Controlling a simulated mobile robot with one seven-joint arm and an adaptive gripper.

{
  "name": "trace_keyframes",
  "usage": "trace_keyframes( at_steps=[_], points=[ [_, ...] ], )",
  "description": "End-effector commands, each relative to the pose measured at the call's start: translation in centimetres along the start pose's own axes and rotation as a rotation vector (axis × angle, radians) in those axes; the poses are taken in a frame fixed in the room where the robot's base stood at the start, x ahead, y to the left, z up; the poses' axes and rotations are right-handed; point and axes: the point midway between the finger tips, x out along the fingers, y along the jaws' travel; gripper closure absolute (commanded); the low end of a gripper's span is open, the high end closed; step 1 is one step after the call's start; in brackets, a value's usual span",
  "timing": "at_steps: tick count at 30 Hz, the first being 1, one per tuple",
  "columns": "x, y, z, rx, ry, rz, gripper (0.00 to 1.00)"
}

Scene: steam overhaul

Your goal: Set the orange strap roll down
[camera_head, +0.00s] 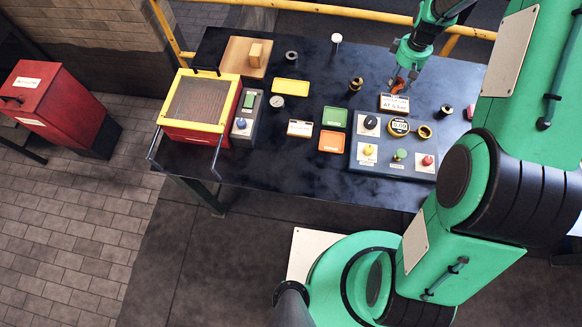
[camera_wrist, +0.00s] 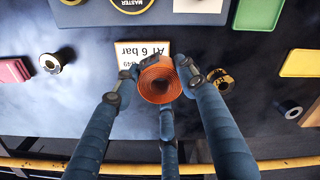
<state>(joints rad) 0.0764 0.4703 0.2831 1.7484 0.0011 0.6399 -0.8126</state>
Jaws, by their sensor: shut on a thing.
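The orange strap roll (camera_wrist: 160,82) is a coiled band. It sits between the fingertips of my gripper (camera_wrist: 162,88) in the wrist view, with the fingers closed around it. In the head view the orange roll (camera_head: 398,86) shows small under my gripper (camera_head: 406,76), over the far right part of the dark table (camera_head: 300,175). A white card with an orange-brown edge (camera_head: 394,103) is just in front of it. I cannot tell whether the roll touches the table.
A grey control panel (camera_head: 365,185) with buttons and a yellow gauge (camera_head: 399,127) lies nearer. Small cylindrical parts (camera_head: 355,85) (camera_head: 446,111) stand on either side. Green (camera_head: 335,117) and orange (camera_head: 331,141) trays lie left. A yellow-framed red box (camera_head: 190,128) stands far left. A yellow rail (camera_wrist: 280,163) runs behind.

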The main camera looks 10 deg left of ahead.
Motion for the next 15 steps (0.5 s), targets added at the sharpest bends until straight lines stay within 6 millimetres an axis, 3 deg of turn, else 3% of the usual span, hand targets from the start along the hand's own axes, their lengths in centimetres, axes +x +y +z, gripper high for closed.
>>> trace_keyframes(
  at_steps=[1,8,15],
  points=[
    [-0.2,-2.1,-0.5,-0.037,0.001,0.001,0.88],
    [-0.8,-10.5,-1.4,-0.19,0.002,0.001,0.88],
    [-1.0,-19.0,-0.8,-0.349,0.002,0.001,0.88]
  ],
)
